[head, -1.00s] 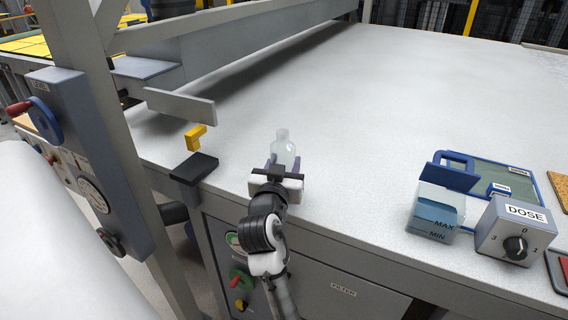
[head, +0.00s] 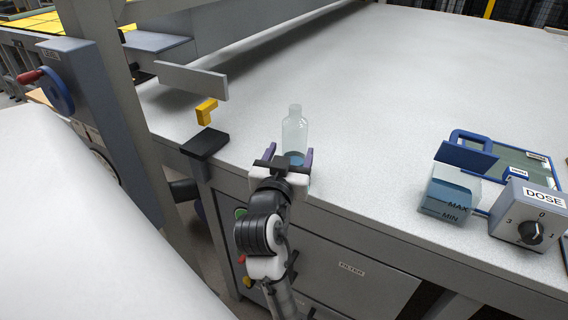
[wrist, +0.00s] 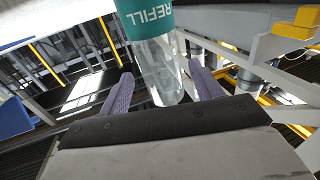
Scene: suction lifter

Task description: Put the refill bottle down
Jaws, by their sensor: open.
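The refill bottle (head: 295,132) is clear with a narrow neck and stands upright on the white table near its front edge. In the wrist view the bottle (wrist: 160,70) shows a teal band lettered REFILL and lies ahead of and between the finger tips. My gripper (head: 291,158) is open at the table's front edge, just on the near side of the bottle. Its purple fingers are spread, with a gap on both sides of the bottle in the wrist view. The bottle's lower part is partly hidden behind my gripper in the head view.
A clear tank marked MAX and MIN (head: 450,194) and a DOSE dial box (head: 530,215) stand at the right. A blue-framed tray (head: 541,178) lies behind them. A black block (head: 205,143) and a yellow bracket (head: 206,111) are to the left. The table behind the bottle is clear.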

